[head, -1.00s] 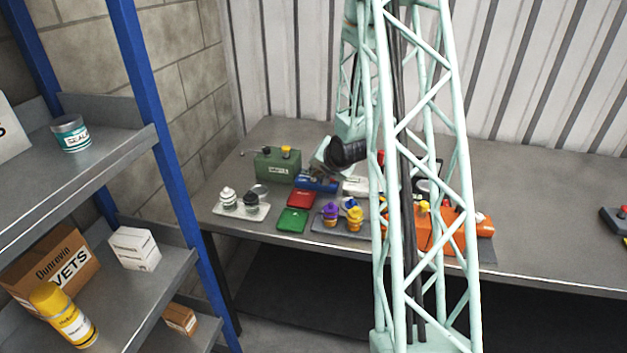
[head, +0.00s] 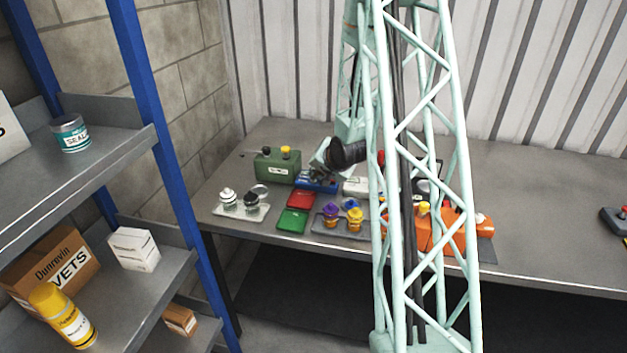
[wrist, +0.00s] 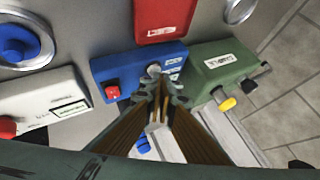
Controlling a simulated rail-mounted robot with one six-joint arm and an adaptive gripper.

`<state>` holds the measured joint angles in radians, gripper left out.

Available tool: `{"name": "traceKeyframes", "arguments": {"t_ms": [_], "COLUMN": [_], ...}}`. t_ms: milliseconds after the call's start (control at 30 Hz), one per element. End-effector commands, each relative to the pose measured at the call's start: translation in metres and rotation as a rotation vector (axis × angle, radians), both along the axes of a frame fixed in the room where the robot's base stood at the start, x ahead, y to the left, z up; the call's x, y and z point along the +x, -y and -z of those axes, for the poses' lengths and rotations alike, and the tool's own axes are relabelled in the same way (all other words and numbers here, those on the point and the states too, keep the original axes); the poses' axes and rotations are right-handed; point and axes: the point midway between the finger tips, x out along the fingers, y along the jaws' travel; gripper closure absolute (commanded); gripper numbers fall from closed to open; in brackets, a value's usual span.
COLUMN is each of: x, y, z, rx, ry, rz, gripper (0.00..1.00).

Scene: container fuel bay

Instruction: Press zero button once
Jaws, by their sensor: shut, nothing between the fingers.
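A blue box (head: 306,182) lies on the bench; it also shows in the wrist view (wrist: 128,70) with a red button (wrist: 112,92), a grey round knob or button (wrist: 153,70) and a small white label. I cannot read the label, and no button in view is legibly marked zero. My gripper (wrist: 161,86) is shut and empty, with its fingertips over the blue box, close to the grey button. I cannot tell whether they touch it. In the head view my gripper (head: 321,172) is small and partly merges with the blue box.
A green box (head: 272,166) with a yellow button stands left of the blue box; a white box (wrist: 35,103) with a red button lies on its other side. Red (head: 301,199) and green (head: 292,220) cases lie in front. My lattice arm hides part of the bench.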

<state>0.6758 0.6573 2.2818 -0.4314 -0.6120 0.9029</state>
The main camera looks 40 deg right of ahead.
Motion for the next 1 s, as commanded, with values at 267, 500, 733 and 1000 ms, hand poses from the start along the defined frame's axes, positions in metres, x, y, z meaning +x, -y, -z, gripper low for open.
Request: {"name": "traceKeyframes", "arguments": {"t_ms": [267,500,733,1000], "x": [0.000,0.000,0.000,0.000], "y": [0.000,0.000,0.000,0.000], "z": [-0.011,-0.015,-0.014,-0.021], "rx": [0.000,0.000,0.000,-0.001], "ry": [0.001,0.000,0.000,0.001], "rz": [0.000,0.000,0.000,0.001], "gripper": [1.00,1.00,1.00,1.00]}}
